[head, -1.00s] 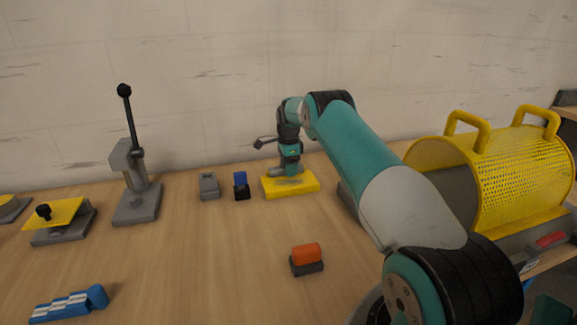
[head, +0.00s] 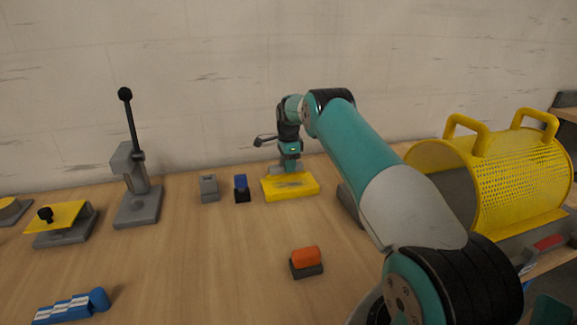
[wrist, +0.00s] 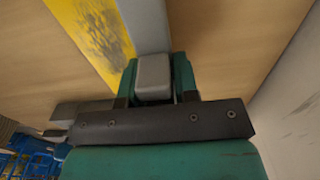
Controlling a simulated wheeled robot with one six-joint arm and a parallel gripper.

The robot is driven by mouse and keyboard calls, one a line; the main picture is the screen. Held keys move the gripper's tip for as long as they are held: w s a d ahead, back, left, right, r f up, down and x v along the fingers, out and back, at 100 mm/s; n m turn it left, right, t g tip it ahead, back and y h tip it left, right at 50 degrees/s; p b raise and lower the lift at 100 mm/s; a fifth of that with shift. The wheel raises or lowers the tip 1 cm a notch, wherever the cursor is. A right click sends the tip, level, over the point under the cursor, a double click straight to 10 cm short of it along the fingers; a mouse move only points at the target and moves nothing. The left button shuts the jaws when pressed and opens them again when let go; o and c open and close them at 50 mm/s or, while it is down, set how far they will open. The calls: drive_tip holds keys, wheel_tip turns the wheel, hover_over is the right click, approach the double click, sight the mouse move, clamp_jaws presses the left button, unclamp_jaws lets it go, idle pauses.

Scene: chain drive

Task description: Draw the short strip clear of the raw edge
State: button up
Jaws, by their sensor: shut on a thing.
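A yellow block (head: 291,189) lies on the bench near the wall. Its top also shows in the wrist view (wrist: 95,35), with a dark scuffed patch. My gripper (head: 289,165) is just over its back part. In the wrist view my gripper (wrist: 155,80) is shut on a pale grey block-like piece (wrist: 153,72). A flat grey bar (wrist: 146,25) runs from that piece along the edge of the yellow block. I cannot tell whether the bar and piece are one part, or whether they touch the yellow block. I cannot make out a separate short strip or the raw edge.
A lever press (head: 137,190) and a yellow-topped fixture (head: 62,222) stand at left. Small grey (head: 209,188) and blue-topped (head: 241,188) blocks sit beside the yellow block. An orange-topped block (head: 306,260) is in front. A yellow mesh guard (head: 510,175) is at right.

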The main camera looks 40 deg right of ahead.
drive_tip(key=shift+r+p, duration=1.9)
drive_tip(key=shift+r, duration=1.25)
